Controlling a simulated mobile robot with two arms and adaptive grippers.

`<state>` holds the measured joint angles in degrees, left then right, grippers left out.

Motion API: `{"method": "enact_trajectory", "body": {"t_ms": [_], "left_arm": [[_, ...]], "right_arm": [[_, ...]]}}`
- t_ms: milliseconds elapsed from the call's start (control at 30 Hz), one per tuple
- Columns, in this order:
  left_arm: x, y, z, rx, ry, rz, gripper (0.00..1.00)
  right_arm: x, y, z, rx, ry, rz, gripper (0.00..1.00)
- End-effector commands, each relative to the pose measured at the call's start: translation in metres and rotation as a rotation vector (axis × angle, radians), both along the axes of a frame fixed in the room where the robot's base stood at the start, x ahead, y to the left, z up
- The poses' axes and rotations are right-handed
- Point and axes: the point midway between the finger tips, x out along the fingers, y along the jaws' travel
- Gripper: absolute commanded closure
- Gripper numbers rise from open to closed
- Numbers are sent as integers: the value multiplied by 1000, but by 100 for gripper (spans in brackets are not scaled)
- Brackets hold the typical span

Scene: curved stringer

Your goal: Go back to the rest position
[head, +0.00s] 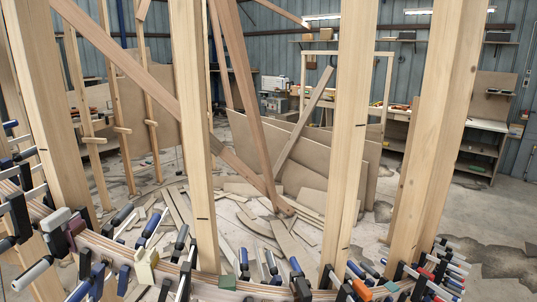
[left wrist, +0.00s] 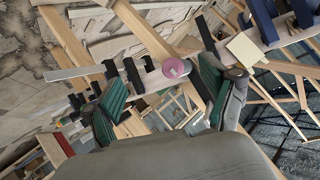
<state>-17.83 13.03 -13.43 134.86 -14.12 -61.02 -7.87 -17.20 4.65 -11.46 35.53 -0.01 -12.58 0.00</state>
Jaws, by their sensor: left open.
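The curved wooden stringer (head: 115,250) runs across the bottom of the head view, lined with many bar clamps. Wooden posts (head: 195,140) rise beside it. My left gripper (left wrist: 160,88) shows in the left wrist view, its two green-padded fingers spread apart with nothing held between them. A purple round piece (left wrist: 176,68) and a cream block (left wrist: 245,48) lie beyond the fingers; whether they touch a finger I cannot tell. The head view also shows a purple piece (head: 75,229) and a cream block (head: 146,264) on the stringer. Neither gripper can be made out in the head view.
Clamp bars (head: 150,228) stick out from the stringer. A second post (head: 350,140) and a third (head: 432,130) stand to the right. Offcuts (head: 285,240) litter the floor behind, with leaning panels (head: 310,165). A workbench (head: 480,122) stands at the back right.

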Motion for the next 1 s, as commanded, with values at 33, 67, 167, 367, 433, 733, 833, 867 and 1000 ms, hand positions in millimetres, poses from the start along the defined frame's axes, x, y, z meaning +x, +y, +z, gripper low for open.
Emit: {"method": "enact_trajectory", "body": {"t_ms": [33, 67, 167, 367, 433, 733, 833, 867, 1000], "left_arm": [[-22, 3, -18, -48, 94, 39, 16], [-32, 3, -26, -73, 143, 58, 16], [-67, 5, -49, -136, 288, 117, 16], [-129, 3, -76, -231, 522, 205, 16], [-149, 2, -82, -258, 594, 231, 16], [-160, -2, -153, -280, 708, 264, 16], [-157, -3, -187, -277, 721, 264, 16], [-156, -3, -198, -276, 724, 264, 16], [-158, -4, -258, -269, 747, 263, 16]], "right_arm": [[0, 0, 0, 0, -1, 0, 60], [0, 0, 0, 0, -1, 0, 60], [0, 0, 0, 0, -1, 0, 60], [0, 0, 0, 0, -1, 0, 60], [1, 0, 0, 0, -1, 0, 60], [1, 0, -7, 0, -1, 0, 60], [1, 0, -10, 0, -1, 0, 60], [1, 0, -11, 0, -1, 0, 60], [1, 1, -17, 1, -1, -1, 60]]}}
